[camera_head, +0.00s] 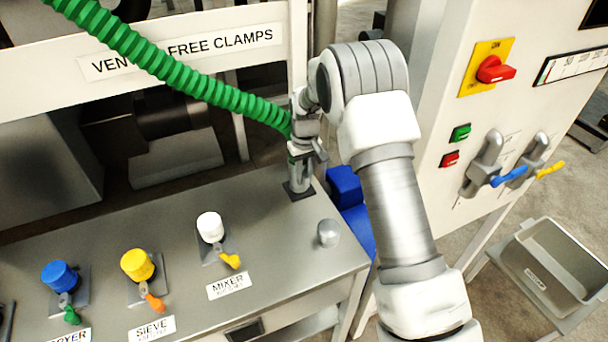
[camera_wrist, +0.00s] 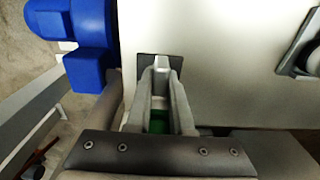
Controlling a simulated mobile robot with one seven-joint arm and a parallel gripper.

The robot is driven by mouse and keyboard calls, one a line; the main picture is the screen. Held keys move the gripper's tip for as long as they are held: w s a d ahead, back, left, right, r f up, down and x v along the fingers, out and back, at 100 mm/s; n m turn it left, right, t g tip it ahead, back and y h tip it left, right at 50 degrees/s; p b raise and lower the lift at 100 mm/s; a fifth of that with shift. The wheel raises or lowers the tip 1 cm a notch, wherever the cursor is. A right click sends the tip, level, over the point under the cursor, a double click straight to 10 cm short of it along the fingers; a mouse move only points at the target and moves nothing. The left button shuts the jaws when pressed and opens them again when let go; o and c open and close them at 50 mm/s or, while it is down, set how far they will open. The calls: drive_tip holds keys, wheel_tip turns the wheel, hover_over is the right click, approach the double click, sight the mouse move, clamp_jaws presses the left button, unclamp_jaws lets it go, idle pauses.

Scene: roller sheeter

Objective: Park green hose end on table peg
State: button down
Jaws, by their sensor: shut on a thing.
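The green ribbed hose (camera_head: 190,80) comes down from the upper left to its end at my gripper (camera_head: 303,150). My gripper is shut on the hose end, above an upright grey metal fitting (camera_head: 300,176) on a dark square plate at the table's back right. I cannot tell whether the hose end is seated on this fitting. In the wrist view, my gripper's fingers (camera_wrist: 161,75) point towards the dark plate (camera_wrist: 174,62), with green (camera_wrist: 158,122) between them. A short round grey peg (camera_head: 328,233) stands bare on the table near its right edge.
The steel table (camera_head: 285,270) holds white (camera_head: 210,227), yellow (camera_head: 137,265) and blue (camera_head: 60,276) capped fittings with small levers. A blue motor (camera_head: 346,188) is beside the table. A control cabinet (camera_head: 435,115) and grey bin (camera_head: 558,262) are at right. The table around the peg is clear.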

drive_tip(key=shift+f, duration=0.2)
idle(0.3)
drive_tip(key=c, duration=0.7)
unclamp_jaws()
drive_tip(key=shift+c, duration=0.2)
drive_tip(key=shift+s+d+r+p, duration=0.1)
drive_tip(key=shift+s+r+p, duration=0.1)
drive_tip(key=shift+r, duration=4.15)
drive_tip(key=shift+s+d+r+p, duration=0.1)
drive_tip(key=shift+s+r, duration=0.05)
drive_tip(key=shift+r, duration=4.2)
